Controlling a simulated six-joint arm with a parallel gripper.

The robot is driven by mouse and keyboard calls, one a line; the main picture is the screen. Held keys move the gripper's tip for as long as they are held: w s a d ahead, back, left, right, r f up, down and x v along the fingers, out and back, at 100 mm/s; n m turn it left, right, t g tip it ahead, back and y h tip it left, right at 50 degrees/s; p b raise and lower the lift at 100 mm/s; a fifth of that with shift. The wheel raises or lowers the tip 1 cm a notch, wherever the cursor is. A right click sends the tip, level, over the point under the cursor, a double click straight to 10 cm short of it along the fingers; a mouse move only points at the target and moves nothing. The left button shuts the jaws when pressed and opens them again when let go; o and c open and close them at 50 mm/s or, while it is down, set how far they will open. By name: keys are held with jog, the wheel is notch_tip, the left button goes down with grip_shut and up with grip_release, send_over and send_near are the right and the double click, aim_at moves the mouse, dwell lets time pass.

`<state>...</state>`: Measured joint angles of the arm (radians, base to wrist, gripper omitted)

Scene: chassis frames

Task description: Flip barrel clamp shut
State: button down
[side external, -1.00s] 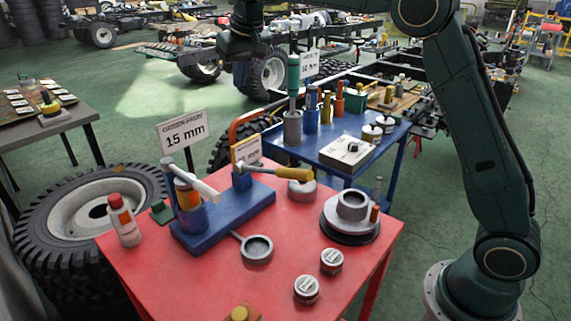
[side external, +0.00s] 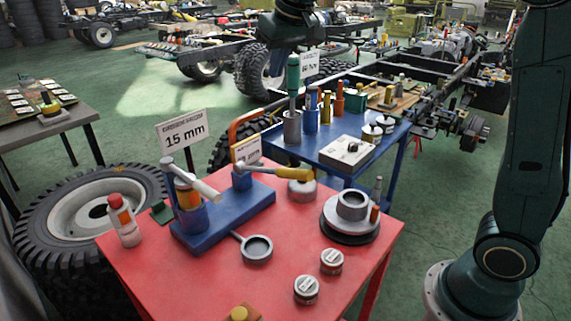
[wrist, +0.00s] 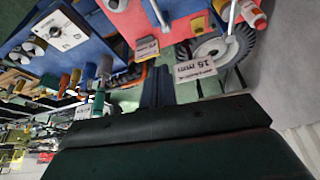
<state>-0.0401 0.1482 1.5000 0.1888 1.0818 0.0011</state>
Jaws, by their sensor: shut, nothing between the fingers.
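A blue clamp base (side external: 190,234) stands on the red table (side external: 205,290). At its left end a blue cup holds an orange-banded barrel (side external: 187,195), with a pale lever (side external: 200,187) sloping down to the right over it. At its right end, a blue post carries a lever with a yellow handle (side external: 290,173) reaching right. I cannot tell which lever is the barrel clamp's. My gripper, above and behind the table, is touching nothing there; its dark fingers (wrist: 156,72) are together and empty in the wrist view. Its tips are unclear in the side view.
A red-capped bottle (side external: 122,220), a ring with a handle (side external: 257,249), two small tins (side external: 307,289) and a grey flanged part (side external: 352,206) share the table. A blue bench (side external: 330,150) with tools lies beyond.

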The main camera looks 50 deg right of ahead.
jog(key=s, duration=0.8)
jog(key=shift+s, duration=0.3)
jog(key=shift+s+r, duration=0.1)
jog(key=s+f, duration=0.5)
jog(key=s, duration=0.5)
jog(key=s+a+f+n, duration=0.1)
jog(key=s+f, duration=0.3)
jog(key=s, duration=0.7)
jog(key=shift+f+n+t+y, duration=0.3)
jog(key=shift+f+t+y, duration=0.1)
